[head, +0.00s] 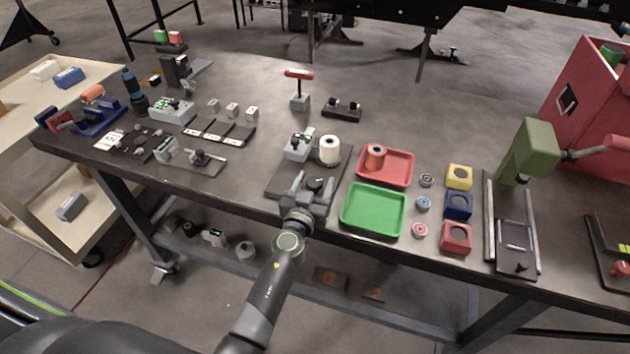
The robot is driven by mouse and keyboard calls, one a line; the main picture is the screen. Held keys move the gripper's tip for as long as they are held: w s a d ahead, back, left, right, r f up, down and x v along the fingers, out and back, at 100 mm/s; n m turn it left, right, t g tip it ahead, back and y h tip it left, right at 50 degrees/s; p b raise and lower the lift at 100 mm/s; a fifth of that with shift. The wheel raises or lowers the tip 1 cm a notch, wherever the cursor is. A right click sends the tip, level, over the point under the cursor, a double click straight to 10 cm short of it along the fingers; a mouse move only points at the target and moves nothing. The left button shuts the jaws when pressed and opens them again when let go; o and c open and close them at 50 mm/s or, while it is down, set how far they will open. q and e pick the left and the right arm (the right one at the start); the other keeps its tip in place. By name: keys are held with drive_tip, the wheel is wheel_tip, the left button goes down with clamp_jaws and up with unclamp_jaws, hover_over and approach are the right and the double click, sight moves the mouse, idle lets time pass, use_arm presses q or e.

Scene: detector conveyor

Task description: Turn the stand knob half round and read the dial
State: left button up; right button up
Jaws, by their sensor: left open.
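A dark stand plate (284,179) lies near the front edge of the bench. A small black round part (316,183), which looks like the knob, sits at the plate's front. My left gripper (312,182) is open, with its fingertips at this part; I cannot tell whether they touch it. My gripper hides the plate's front. The dial reading is too small to make out. My right gripper is not in view.
A green tray (374,209) lies close to the right of my gripper, with a red tray (398,171) behind it. A red T-handle (299,74) stands behind the stand. An olive press (527,150) is at the right.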

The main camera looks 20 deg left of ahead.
use_arm(q)
drive_tip(key=c, duration=1)
